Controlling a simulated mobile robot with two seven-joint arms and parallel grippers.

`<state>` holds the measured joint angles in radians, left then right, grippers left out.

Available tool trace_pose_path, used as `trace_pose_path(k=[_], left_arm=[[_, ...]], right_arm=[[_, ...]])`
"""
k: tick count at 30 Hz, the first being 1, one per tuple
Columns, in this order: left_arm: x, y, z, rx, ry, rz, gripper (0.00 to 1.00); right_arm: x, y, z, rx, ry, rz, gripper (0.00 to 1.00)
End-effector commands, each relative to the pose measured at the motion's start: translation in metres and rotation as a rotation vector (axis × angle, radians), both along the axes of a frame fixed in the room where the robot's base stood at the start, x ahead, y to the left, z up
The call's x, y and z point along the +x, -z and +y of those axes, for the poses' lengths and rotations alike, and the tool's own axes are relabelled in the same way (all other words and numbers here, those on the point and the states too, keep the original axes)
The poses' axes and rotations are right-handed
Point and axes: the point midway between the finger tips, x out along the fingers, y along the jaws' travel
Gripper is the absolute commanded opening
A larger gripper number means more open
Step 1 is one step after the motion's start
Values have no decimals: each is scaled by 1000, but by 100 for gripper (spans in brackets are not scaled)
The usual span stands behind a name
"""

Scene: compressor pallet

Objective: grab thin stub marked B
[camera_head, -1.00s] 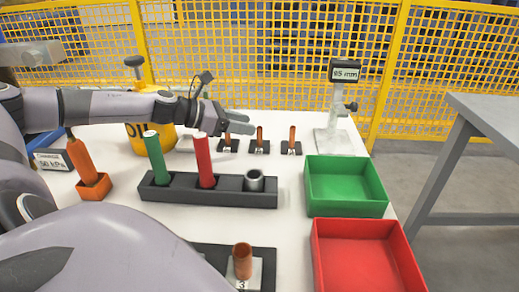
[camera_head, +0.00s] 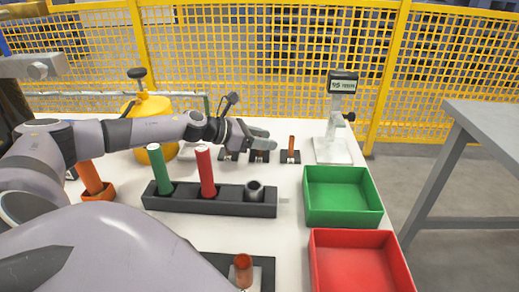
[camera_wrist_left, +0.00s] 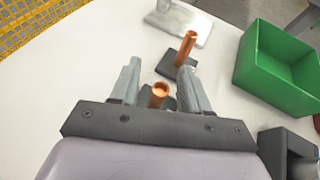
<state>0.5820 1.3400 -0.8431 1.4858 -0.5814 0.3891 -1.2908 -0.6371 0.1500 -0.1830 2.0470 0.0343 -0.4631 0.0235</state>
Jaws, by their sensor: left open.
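Several thin copper stubs stand upright on small dark bases at the back of the table; their letters are too small to read. My left gripper (camera_head: 260,138) is over the middle stub (camera_head: 261,156) and partly hides it and the left stub (camera_head: 228,155). The right stub (camera_head: 291,143) stands clear of it. In the left wrist view my gripper (camera_wrist_left: 158,72) is open, with one stub (camera_wrist_left: 158,95) between its fingers, nearer the palm than the tips. The right stub (camera_wrist_left: 187,48) stands beyond the right finger. My right gripper is not in view.
A dark rack (camera_head: 222,204) holds a green tube (camera_head: 157,168), a red tube (camera_head: 206,172) and a grey socket (camera_head: 255,190). A green bin (camera_head: 342,212) and a red bin (camera_head: 358,240) stand at right.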

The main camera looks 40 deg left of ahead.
Motion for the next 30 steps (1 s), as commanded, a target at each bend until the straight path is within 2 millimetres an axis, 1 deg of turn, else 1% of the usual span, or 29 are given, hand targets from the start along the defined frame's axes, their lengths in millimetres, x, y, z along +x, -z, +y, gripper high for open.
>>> trace_pose_path(k=[3, 11, 12, 14, 15, 25, 28, 30], left_arm=[[5, 1, -3, 0, 0, -1, 46], [6, 3, -3, 0, 0, 1, 46], [6, 3, -3, 0, 0, 1, 33], [6, 3, -3, 1, 0, 0, 14], [6, 3, -3, 1, 0, 0, 0], [6, 0, -3, 2, 0, -2, 0], [6, -9, -3, 3, 1, -3, 0], [6, -21, -2, 4, 0, -4, 0]], right_arm=[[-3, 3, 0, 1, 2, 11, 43], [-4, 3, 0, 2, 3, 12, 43], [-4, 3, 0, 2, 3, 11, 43], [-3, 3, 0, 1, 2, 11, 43], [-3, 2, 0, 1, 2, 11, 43], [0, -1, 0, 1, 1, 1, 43], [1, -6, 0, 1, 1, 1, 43], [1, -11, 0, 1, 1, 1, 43]])
